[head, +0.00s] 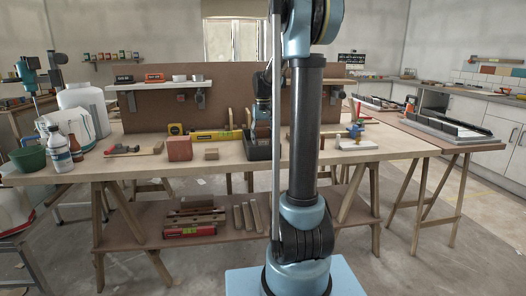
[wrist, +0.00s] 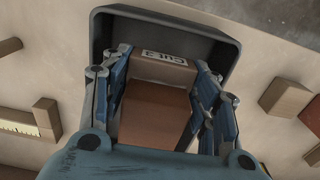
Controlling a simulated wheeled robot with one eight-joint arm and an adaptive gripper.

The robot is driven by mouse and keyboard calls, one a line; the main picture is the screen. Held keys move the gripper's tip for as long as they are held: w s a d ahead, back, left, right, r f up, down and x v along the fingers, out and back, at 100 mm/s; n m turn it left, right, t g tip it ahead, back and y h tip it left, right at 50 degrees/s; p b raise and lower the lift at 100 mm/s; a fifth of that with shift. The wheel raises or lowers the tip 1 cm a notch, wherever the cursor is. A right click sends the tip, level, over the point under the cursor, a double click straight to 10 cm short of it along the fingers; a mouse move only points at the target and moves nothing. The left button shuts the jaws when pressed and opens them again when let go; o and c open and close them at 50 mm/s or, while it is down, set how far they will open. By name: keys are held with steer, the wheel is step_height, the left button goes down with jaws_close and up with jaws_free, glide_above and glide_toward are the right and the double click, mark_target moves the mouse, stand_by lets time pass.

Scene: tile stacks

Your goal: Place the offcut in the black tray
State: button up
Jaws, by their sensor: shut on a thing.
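The black tray (head: 258,149) stands on the workbench, partly hidden behind my arm in the head view. In the wrist view its dark rim (wrist: 170,22) curves around the far side of my fingers, and a white label with dark letters shows inside it. My gripper (wrist: 158,62) points down into the tray's outline. Its blue fingers are shut on a brown wooden block, the offcut (wrist: 155,112). I cannot tell whether the offcut touches the tray floor. In the head view the gripper is mostly hidden and the offcut cannot be made out.
A reddish block (head: 179,148) and a small wooden block (head: 211,154) stand left of the tray on the bench. A yellow level (head: 216,135) lies behind them. Bottles (head: 60,148) and a green bowl (head: 28,158) crowd the bench's left end.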

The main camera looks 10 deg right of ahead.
steer(key=shift+f, duration=2.45)
steer(key=o, duration=1.3)
